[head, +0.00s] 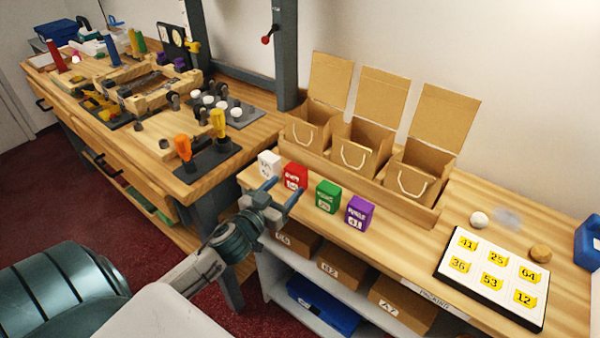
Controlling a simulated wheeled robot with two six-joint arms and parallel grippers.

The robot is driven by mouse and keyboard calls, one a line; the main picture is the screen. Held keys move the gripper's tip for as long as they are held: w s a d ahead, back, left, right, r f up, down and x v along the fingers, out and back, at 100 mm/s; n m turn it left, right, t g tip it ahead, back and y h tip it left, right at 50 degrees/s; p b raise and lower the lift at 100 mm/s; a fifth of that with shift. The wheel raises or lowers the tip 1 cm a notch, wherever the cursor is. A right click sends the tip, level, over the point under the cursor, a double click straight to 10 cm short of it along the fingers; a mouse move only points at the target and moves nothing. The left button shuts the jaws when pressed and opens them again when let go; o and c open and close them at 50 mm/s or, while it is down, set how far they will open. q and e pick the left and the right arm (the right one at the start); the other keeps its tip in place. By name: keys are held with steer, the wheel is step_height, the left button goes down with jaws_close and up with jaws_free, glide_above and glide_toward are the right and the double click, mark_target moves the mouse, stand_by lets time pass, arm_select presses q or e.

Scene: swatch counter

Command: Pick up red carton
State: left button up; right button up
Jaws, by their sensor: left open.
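The red carton (295,176) stands upright on the wooden counter, between a white carton (269,164) on its left and a green carton (327,196) on its right. A purple carton (359,212) stands further right in the same row. My left gripper (284,190) is open and empty. Its two fingers point toward the row, just in front of the red carton, and one fingertip overlaps the carton's lower part in the picture. I cannot tell whether it touches. My right gripper is not in view.
Three open cardboard boxes with rope handles (352,157) stand in a wooden tray behind the cartons. A board with yellow number cards (496,274) lies at the right. Shelf boxes (341,266) sit below the counter. A tool bench (258,139) adjoins on the left.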

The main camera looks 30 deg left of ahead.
mark_target(292, 178)
arm_select(q)
steer(key=shift+w+r+p, duration=0.35)
steer(key=shift+w+p, duration=0.05)
steer(key=shift+w, duration=0.2)
steer(key=shift+w+f+p, duration=0.25)
steer(key=shift+w+p, duration=0.15)
steer(key=shift+w, duration=0.5)
steer(key=w+p, duration=0.3)
steer(key=shift+w+r+p, duration=0.15)
steer(key=shift+w+p, duration=0.15)
steer(key=shift+p, duration=0.1)
steer(key=shift+w, duration=0.4)
steer(key=shift+w+f+p, duration=0.2)
steer(key=shift+f+p, duration=0.1)
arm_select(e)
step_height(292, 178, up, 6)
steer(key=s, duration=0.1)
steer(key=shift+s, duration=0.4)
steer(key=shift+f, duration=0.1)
arm_select(q)
steer(key=c, duration=0.8)
steer(key=shift+o, duration=0.2)
